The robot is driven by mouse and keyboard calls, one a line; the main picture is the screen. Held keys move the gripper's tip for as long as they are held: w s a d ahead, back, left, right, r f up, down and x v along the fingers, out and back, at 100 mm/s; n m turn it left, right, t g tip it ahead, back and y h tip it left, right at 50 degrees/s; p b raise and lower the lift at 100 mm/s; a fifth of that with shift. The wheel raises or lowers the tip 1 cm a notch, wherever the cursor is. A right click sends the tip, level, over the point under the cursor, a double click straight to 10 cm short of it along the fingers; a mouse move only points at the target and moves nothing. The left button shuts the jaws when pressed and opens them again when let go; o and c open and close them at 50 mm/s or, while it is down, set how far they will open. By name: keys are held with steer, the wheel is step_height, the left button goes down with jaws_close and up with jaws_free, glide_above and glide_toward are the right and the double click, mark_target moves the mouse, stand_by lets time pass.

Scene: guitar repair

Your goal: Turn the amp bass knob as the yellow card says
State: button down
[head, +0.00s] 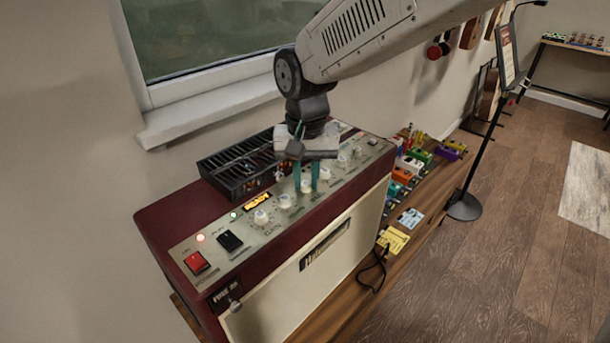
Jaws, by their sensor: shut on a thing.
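The amp (170,220) is dark red with a cream front and a pale control panel on top. A row of white knobs crosses the panel. My gripper (306,178) points down over the row, its teal fingers shut on the third knob from the left (306,187). Two knobs, (262,217) and (285,201), stand free to its left, and more stand to its right. The printed labels are too small to read surely, so I cannot tell which is bass by name.
A black slotted unit (237,167) sits behind the panel. Left on the panel are a red switch (196,263), a black switch (230,241) and a lit amber display (257,202). Colored pedals (403,175) line the bench. A black stand (465,205) is on the floor.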

mark_target(306, 182)
steer(key=shift+w+r, duration=0.15)
steer(key=c, duration=1.4)
jaws_free()
steer(key=shift+o, duration=0.4)
step_height(306, 182, up, 8)
steer(key=shift+f, duration=0.15)
